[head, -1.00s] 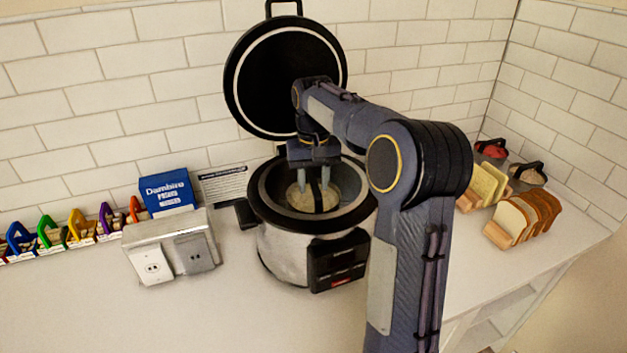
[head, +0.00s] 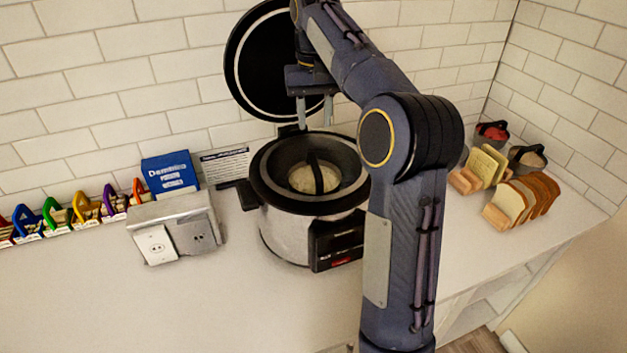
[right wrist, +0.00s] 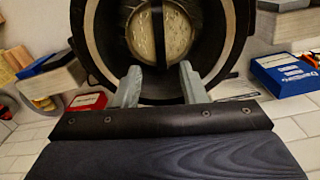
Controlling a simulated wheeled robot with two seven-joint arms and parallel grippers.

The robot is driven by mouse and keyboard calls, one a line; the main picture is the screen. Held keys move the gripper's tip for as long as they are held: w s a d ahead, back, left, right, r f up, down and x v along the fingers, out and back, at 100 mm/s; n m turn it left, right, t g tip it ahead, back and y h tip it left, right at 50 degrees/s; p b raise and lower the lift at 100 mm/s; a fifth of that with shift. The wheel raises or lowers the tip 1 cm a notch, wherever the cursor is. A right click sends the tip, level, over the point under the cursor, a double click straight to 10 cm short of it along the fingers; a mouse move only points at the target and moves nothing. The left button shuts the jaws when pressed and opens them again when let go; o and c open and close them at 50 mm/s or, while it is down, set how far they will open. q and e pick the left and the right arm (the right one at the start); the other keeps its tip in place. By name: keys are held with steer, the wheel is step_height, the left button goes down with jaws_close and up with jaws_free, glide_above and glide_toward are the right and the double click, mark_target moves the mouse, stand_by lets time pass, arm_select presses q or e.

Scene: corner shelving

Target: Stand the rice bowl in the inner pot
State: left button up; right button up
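The rice bowl (head: 304,180), pale with rice and a black arched handle, sits inside the dark inner pot (head: 345,150) of the cooker and looks about level. Its lower part is hidden by the pot wall. It also shows in the right wrist view (right wrist: 146,38), the handle crossing its middle. My right gripper (head: 314,111) is above the back of the pot, clear of the handle. Its fingers are apart with nothing between them, as the right wrist view shows too (right wrist: 159,85). My left gripper is not in view.
The cooker's round black lid (head: 262,62) stands open behind, close to my right gripper. A socket box (head: 172,228) and blue box (head: 169,174) stand left. Bread slices (head: 520,200) in racks and handled bowls (head: 526,157) stand right. The front left counter is clear.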

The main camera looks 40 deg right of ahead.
steer(key=s+a+f+n+t+y, duration=0.2)
steer(key=s+a+f, duration=0.5)
steer(key=s+a, duration=0.3)
steer(key=s+a+f+n+t+y, duration=0.1)
steer(key=s+a+f+t, duration=0.2)
steer(key=s+a+f, duration=0.5)
steer(key=s+a, duration=0.2)
steer(key=s, duration=0.4)
steer(key=shift+s+n+t+y, duration=0.3)
steer(key=shift+s+n+y, duration=0.1)
steer(key=shift+f, duration=0.1)
